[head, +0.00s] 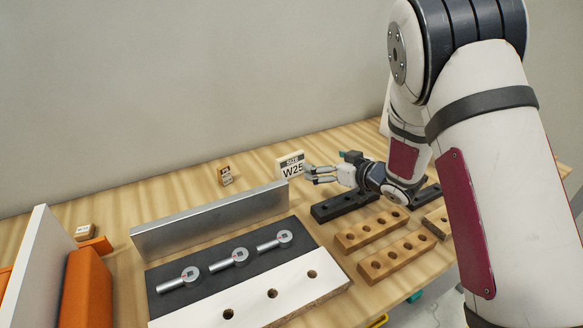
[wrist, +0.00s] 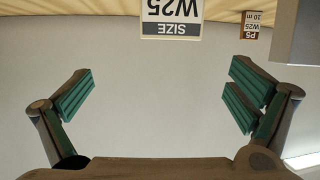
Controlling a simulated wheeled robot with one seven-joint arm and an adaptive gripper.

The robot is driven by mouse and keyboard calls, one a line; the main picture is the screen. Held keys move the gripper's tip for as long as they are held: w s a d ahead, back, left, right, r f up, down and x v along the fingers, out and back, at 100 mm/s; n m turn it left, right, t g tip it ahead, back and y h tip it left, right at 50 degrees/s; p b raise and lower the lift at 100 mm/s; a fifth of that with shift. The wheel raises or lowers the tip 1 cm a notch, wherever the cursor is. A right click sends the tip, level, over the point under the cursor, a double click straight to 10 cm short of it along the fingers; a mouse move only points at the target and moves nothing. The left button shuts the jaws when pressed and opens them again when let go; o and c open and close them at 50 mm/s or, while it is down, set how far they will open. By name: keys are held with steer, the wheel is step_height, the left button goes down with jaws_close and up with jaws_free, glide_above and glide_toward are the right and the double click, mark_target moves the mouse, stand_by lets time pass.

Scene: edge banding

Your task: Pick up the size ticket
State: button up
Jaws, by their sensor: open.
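The size ticket (head: 291,165) is a small white card with a dark "SIZE" band and "W25" on it. It stands upright on the wooden bench behind the right end of a grey metal bar. In the wrist view the ticket (wrist: 171,18) appears upside down at the top, ahead of and between the fingers. My gripper (head: 308,174) is open and empty, its fingertips close to the ticket's right side in the head view. In the wrist view my gripper (wrist: 160,95) shows green-padded fingers spread wide. I cannot tell whether a finger touches the ticket.
A small brown tag (head: 226,176) stands left of the ticket. The metal bar (head: 212,219) stands in front, beside a dark mat (head: 215,262) with several metal fittings. Wooden hole blocks (head: 372,231) and a black block (head: 345,205) lie below my arm. Orange blocks (head: 88,288) are at left.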

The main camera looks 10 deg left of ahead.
mark_target(292, 156)
steer(key=shift+y, duration=0.4)
steer(key=w+a+f, duration=0.1)
steer(key=a, duration=0.1)
steer(key=w+a+f, duration=0.1)
steer(key=w+a, duration=0.1)
steer(key=w+a+f, duration=0.1)
steer(key=a, duration=0.1)
steer(key=shift+w+a+f, duration=0.1)
steer(key=shift+w+f, duration=0.15)
steer(key=shift+f, duration=0.1)
steer(key=shift+r+x, duration=0.15)
steer(key=shift+x, duration=1.45)
steer(key=shift+r+x, duration=0.15)
steer(key=shift+x, duration=1.4)
steer(key=shift+a, duration=0.1)
steer(key=shift+c, duration=0.6)
steer(key=c, duration=0.6)
